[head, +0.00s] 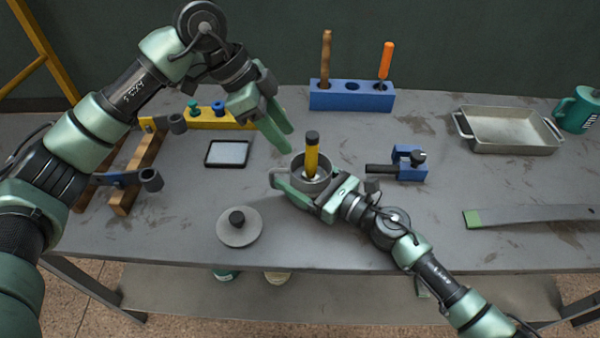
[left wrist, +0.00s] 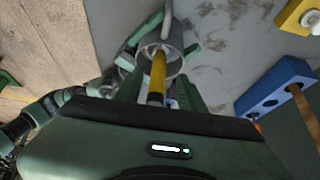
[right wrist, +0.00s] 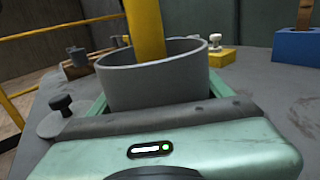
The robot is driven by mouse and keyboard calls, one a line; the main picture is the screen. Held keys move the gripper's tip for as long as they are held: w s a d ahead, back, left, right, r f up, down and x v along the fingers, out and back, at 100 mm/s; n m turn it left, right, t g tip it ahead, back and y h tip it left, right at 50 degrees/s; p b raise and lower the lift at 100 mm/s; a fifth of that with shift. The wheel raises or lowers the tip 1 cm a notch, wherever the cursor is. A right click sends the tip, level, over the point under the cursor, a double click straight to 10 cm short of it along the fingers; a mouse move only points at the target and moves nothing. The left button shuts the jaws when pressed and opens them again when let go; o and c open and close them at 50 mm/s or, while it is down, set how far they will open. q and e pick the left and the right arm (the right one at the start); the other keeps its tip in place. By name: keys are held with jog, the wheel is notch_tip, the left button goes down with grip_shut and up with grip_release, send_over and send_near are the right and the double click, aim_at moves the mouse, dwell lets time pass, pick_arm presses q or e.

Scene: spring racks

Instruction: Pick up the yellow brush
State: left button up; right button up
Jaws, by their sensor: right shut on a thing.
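The yellow brush (head: 311,158), with a dark end on top, stands upright in a grey pot (head: 322,182) on the table. My right gripper (head: 312,190) is shut on the pot, which also fills the right wrist view (right wrist: 190,78). My left gripper (head: 286,140) is open and empty, above and to the left of the brush. In the left wrist view the brush (left wrist: 157,75) points up toward the camera between the open fingers. The brush's lower end is hidden inside the pot.
A grey lid (head: 240,232) lies left of the pot. A blue rack (head: 352,98) holds two tools behind. A small blue clamp (head: 410,168) and a metal tray (head: 507,130) stand to the right. A black-framed pad (head: 227,153) lies left.

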pick_arm(q)
jog(key=shift+o, duration=0.2)
jog(key=shift+w+d+r+m, duration=0.2)
jog(key=shift+d+r+m, duration=0.25)
jog(key=shift+m, duration=0.45)
notch_tip(320, 180, up, 3)
jog(key=m+y, duration=0.3)
jog(key=m, duration=2.7)
send_over(311, 161)
jog(key=w, duration=0.2)
jog(key=shift+s+d+f+g, duration=0.1)
jog(key=shift+s+d+g, duration=0.15)
jog(key=shift+d+g, duration=0.15)
jog(key=m+y, duration=0.1)
jog(key=m, duration=0.2)
jog(key=m+y, duration=0.1)
jog(key=m, duration=0.1)
jog(key=shift+s+a+t+y, duration=0.15)
jog(key=shift+a+t+y, duration=0.15)
jog(key=shift+a+t, duration=0.1)
jog(key=shift+f, duration=0.2)
notch_tip(311, 161, down, 11)
jog(key=shift+f, duration=0.2)
grip_shut()
